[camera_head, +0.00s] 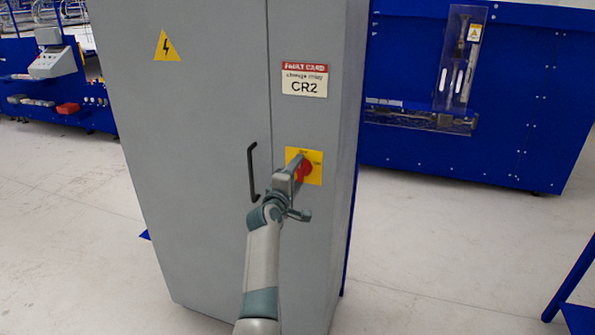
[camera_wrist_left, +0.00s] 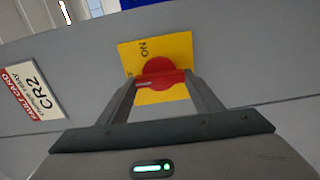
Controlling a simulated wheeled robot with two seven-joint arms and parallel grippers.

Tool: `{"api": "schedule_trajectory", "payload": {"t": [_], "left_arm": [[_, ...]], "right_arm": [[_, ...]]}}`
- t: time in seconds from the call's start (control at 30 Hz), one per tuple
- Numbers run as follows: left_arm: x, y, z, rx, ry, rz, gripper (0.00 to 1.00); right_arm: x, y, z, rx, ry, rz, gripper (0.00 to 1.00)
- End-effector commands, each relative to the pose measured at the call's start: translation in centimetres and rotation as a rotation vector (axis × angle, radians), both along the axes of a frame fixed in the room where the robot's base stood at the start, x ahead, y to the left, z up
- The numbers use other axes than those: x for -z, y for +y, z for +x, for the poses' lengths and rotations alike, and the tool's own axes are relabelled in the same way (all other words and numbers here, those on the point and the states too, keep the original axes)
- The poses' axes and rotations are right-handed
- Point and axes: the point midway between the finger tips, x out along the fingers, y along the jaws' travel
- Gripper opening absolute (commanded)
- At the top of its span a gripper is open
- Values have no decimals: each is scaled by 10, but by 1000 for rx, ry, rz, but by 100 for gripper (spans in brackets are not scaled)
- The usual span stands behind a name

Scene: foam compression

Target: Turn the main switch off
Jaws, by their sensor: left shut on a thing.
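The main switch is a red rotary knob (camera_head: 304,171) on a yellow plate (camera_head: 317,158) on the front of a grey cabinet (camera_head: 205,130). My left gripper (camera_head: 298,170) is at the knob, its fingers reaching the cabinet front. In the left wrist view, the two fingers of the left gripper (camera_wrist_left: 165,88) are shut on the grip bar of the red knob (camera_wrist_left: 158,72). The letters ON show on the yellow plate (camera_wrist_left: 180,50) beside the knob. The fingers hide part of the knob and plate. My right gripper is not in view.
A black door handle (camera_head: 252,172) stands out just left of the switch. A fault card (camera_head: 305,79) reading CR2 and a yellow warning triangle (camera_head: 167,46) are on the cabinet. A blue machine (camera_head: 410,70) stands behind at right.

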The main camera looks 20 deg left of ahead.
Motion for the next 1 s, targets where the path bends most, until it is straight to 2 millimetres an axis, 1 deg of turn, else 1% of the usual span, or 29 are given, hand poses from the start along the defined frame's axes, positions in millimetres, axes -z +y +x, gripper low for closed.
{"api": "schedule_trajectory", "payload": {"t": [0.2,0.57,0.6,0.63,0.67,1.0], "left_arm": [[1,0,0,0,3,-39,37],[2,0,0,0,3,-43,37],[2,0,0,0,3,-43,69],[2,0,0,0,3,-43,76],[1,0,0,0,3,-42,78],[0,0,-1,0,2,-40,78]], "right_arm": [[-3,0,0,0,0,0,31],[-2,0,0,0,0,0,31],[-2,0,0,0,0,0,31],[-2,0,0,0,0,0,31],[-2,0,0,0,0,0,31],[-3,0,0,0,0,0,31]]}}
